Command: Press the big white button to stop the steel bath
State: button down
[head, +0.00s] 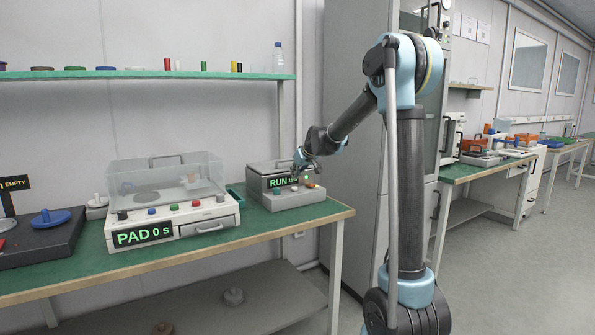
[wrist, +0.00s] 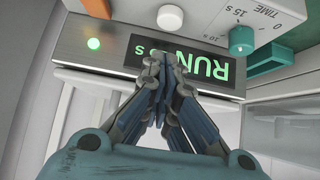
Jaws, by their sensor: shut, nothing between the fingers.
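The steel bath (head: 257,194) is a grey metal box with a lid at the right end of the green bench. Its lit green display (wrist: 205,62) reads RUN with seconds, and appears upside down in the wrist view. A round white button (wrist: 170,17) stands out from the pale panel beside the display, at the top of the wrist view. My gripper (wrist: 163,68) is shut and empty, its fingertips together over the display. A gap in the picture separates them from the white button. In the head view my gripper (head: 300,165) hangs over the bath's right part.
A teal knob (wrist: 241,40) with a time scale sits beside the white button. A green lamp (wrist: 93,43) glows on the metal front. Left of the bath stands a clear-covered polisher (head: 165,195) with a PAD 0 s display. A tall grey cabinet (head: 350,130) stands behind my arm.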

aim_at(296, 188)
jog(key=shift+s+f, duration=0.1)
jog(key=shift+f, duration=1.7)
